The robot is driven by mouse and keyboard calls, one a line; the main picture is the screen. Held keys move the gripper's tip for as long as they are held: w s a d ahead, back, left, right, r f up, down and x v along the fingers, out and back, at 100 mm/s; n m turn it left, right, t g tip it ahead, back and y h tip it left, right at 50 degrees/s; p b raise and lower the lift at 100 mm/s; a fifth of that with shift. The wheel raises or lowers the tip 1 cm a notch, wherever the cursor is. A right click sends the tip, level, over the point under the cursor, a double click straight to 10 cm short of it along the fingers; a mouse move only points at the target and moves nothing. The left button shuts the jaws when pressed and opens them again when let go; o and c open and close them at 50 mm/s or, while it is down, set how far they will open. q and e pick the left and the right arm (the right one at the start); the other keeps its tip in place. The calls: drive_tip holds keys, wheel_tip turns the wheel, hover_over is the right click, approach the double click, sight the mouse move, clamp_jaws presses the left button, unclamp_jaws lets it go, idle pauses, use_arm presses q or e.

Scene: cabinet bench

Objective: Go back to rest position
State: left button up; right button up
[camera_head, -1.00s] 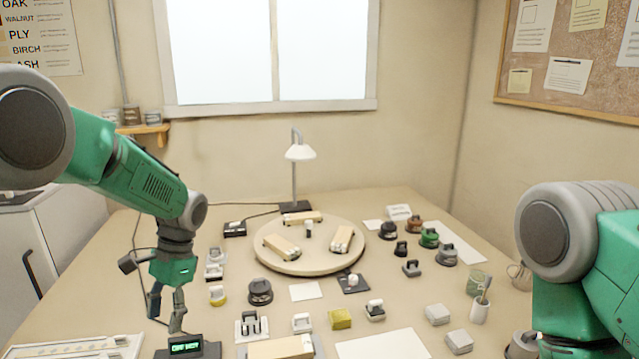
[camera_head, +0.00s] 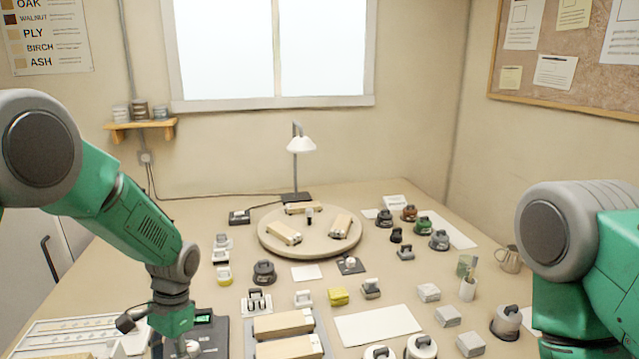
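My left arm comes in from the left and points down over the front left of the bench. Its gripper (camera_head: 180,346) is at the bottom edge, beside a dark device with a small green display (camera_head: 203,319); its fingers are mostly cut off and hidden, so I cannot tell whether it is open or shut. My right arm shows only as its upper links at the right edge; its gripper is out of view.
A round wooden turntable (camera_head: 268,247) bears several wooden blocks. A desk lamp (camera_head: 301,146) stands behind it. Small knobs, blocks and paper sheets (camera_head: 378,325) cover the bench. A white tray (camera_head: 62,325) lies at the front left. A mug (camera_head: 508,260) stands at the right.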

use_arm(q)
drive_tip(key=shift+n+t+h, duration=0.3)
drive_tip(key=shift+n+h, duration=0.2)
drive_tip(key=s+f, duration=0.7)
drive_tip(key=shift+s+d+f, duration=0.1)
drive_tip(key=shift+d+f, duration=0.1)
drive_tip(key=shift+f, duration=0.05)
drive_tip(key=s+f+n+t+h, duration=0.15)
drive_tip(key=s+f, duration=0.25)
drive_tip(key=s, duration=0.4)
drive_tip(key=s+f+n+y, duration=0.15)
drive_tip(key=s+f, duration=0.25)
drive_tip(key=s, duration=0.4)
drive_tip(key=s+a+r+n+t, duration=0.1)
drive_tip(key=s+r+n, duration=0.15)
drive_tip(key=s, duration=0.85)
drive_tip(key=w+d+f+m+b, duration=0.1)
drive_tip(key=w+f+b, duration=0.2)
drive_tip(key=f+b, duration=0.6)
drive_tip(key=shift+w+f+t+h+b, duration=0.15)
drive_tip(key=shift+f+t+h+b, duration=0.15)
drive_tip(key=shift+t+b, duration=0.25)
drive_tip(key=shift+m, duration=0.25)
